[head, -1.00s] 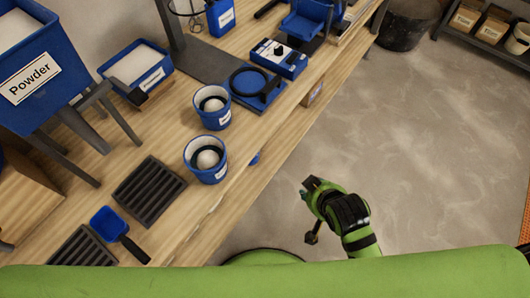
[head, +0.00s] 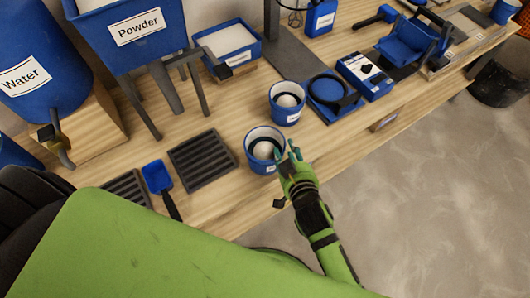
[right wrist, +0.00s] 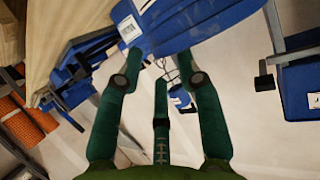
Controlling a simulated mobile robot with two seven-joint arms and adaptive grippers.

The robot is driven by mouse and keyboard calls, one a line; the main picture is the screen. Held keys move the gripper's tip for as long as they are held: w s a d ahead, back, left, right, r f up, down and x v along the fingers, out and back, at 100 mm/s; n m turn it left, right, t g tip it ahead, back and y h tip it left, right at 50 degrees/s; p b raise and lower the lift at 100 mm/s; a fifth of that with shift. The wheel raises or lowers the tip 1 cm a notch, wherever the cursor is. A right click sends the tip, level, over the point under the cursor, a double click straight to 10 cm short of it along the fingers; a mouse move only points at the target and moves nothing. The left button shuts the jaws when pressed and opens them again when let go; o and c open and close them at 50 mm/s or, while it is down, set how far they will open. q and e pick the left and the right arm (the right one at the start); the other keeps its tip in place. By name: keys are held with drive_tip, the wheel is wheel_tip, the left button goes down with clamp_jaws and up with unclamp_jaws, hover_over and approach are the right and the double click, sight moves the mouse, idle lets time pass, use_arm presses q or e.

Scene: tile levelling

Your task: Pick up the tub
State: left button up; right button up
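Two blue tubs with white labels and pale contents stand on the wooden bench. The nearer tub (head: 253,160) is at the bench's front edge, and the farther tub (head: 284,115) is behind it to the right. My right gripper (head: 291,153) is at the right side of the nearer tub, its fingers overlapping the rim in the head view. I cannot tell whether they touch. In the right wrist view the green fingers (right wrist: 160,82) are spread apart with nothing held between them. A large blue surface (right wrist: 195,28) lies just beyond the fingertips. My left gripper is not seen.
A black slotted rack (head: 203,158) and a blue scoop (head: 157,177) lie left of the nearer tub. The Powder bin (head: 135,45) stands on legs behind. A scale (head: 366,75) and a blue-based ring stand (head: 333,95) are to the right. Open floor lies at lower right.

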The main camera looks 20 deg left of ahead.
drive_tip(key=x, duration=0.4)
drive_tip(key=shift+w+f, duration=0.1)
drive_tip(key=shift+w, duration=0.1)
clamp_jaws()
drive_tip(key=shift+r, duration=0.2)
